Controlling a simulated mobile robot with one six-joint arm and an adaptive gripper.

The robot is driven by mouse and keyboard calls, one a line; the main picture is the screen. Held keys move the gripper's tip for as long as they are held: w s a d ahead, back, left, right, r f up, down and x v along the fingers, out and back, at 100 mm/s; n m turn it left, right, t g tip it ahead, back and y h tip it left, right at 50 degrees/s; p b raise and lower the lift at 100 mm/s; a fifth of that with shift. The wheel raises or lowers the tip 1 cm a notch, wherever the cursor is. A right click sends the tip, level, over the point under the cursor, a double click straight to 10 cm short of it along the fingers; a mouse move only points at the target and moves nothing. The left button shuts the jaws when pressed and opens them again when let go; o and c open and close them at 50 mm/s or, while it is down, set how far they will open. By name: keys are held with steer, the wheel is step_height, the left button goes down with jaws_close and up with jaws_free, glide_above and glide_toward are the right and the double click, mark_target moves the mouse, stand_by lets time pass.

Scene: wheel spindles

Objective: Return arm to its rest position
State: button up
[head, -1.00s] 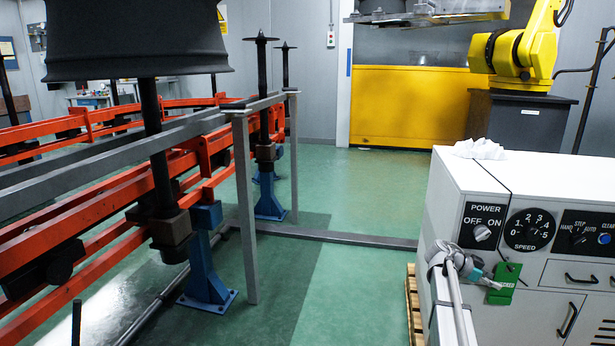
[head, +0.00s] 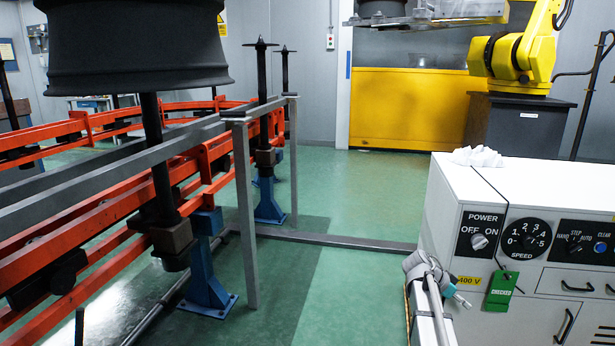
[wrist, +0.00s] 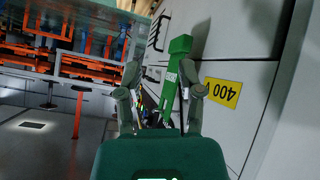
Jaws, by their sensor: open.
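My gripper (head: 460,297) is in front of the white cabinet's left front edge in the head view, at the end of my grey arm. In the wrist view my gripper (wrist: 160,78) shows two fingers spread apart with nothing held between them. A green tag with white lettering (head: 501,290) hangs on a dark cord on the cabinet front, to the right of the gripper and apart from it. The tag (wrist: 174,85) appears beyond the fingers in the wrist view.
The white cabinet (head: 590,190) carries power, speed and mode knobs and a yellow 400 V label (head: 467,281). Orange rails (head: 100,220) with spindles and a black wheel (head: 135,45) stand left. Green floor (head: 340,210) is clear between. A yellow robot arm (head: 515,50) stands behind.

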steer(key=s+a+r+n+t+y+p, duration=0.1)
steer(key=s+a+n+y+p, duration=0.3)
steer(key=a, duration=0.6)
steer(key=s+a+r+n+y+p, duration=0.1)
steer(key=s+a+n+y+p, duration=0.1)
steer(key=s+a+n, duration=0.65)
steer(key=s+a+r+n+t+y+p, duration=0.1)
steer(key=s+a+n+y+p, duration=0.2)
steer(key=a, duration=1)
step_height(320, 180, up, 38)
steer(key=d+y+p, duration=0.1)
steer(key=d+p, duration=0.1)
steer(key=p, duration=3.6)
steer(key=shift+s+d+r, duration=0.2)
steer(key=shift+s+d, duration=0.1)
steer(key=shift+s, duration=0.15)
